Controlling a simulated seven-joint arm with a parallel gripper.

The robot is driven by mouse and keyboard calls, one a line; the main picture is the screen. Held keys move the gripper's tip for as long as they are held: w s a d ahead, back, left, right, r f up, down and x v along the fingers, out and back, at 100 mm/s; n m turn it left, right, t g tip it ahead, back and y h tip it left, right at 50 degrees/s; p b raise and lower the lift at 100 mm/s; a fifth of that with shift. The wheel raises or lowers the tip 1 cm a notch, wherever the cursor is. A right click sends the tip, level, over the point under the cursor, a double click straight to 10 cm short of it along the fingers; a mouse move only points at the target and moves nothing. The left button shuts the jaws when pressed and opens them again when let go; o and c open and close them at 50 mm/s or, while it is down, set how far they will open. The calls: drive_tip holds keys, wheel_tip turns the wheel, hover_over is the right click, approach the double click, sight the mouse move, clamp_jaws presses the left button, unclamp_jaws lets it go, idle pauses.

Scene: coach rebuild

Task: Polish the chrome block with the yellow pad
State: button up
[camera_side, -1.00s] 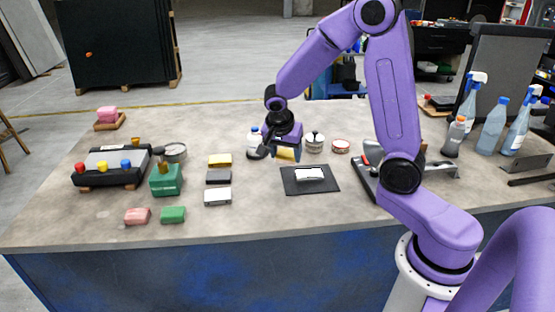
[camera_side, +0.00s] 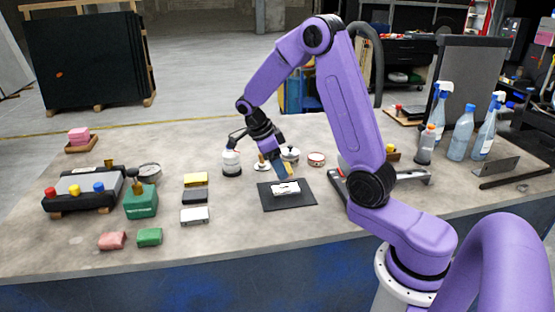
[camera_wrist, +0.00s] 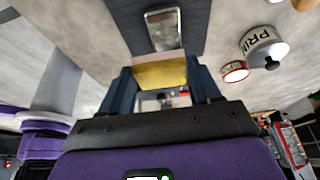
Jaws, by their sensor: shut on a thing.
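The chrome block (camera_side: 281,190) lies on a dark mat (camera_side: 272,206) near the middle of the bench. It also shows at the top of the wrist view (camera_wrist: 163,30), with a bright reflective face. My gripper (camera_side: 287,179) points down at the block, shut on a yellow pad (camera_wrist: 160,73). The pad sits between both fingers and shows only partly in the side view. It is at or just above the block, overlapping its far side in the picture; I cannot tell whether they touch.
A yellow block (camera_side: 196,180), a dark block (camera_side: 194,195) and a pale block (camera_side: 195,215) lie left of the mat. Spray bottles (camera_side: 462,135) stand at right.

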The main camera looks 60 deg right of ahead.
sight(280, 191)
drive_tip(key=shift+f, duration=1.95)
wheel_tip(280, 191, down, 2)
drive_tip(key=shift+s+d+f, duration=0.1)
drive_tip(key=shift+s+d, duration=0.55)
drive_tip(key=shift+s, duration=0.05)
drive_tip(key=shift+c, duration=0.4)
drive_tip(key=shift+s+d, duration=1.95)
drive_tip(key=shift+d, duration=0.05)
drive_tip(key=shift+w+a+f, duration=0.45)
drive_tip(key=shift+w+f, duration=0.05)
drive_tip(key=shift+f, duration=0.1)
drive_tip(key=shift+w+a+f, duration=0.2)
drive_tip(key=shift+w+a, duration=0.25)
drive_tip(key=shift+a, duration=0.05)
drive_tip(key=shift+w+a, duration=1.6)
drive_tip(key=shift+w, duration=0.05)
drive_tip(key=shift+w+a+r, duration=0.1)
drive_tip(key=shift+w+a, duration=0.05)
drive_tip(key=shift+a, duration=0.05)
wheel_tip(280, 191, up, 10)
drive_tip(key=shift+d+f, duration=0.1)
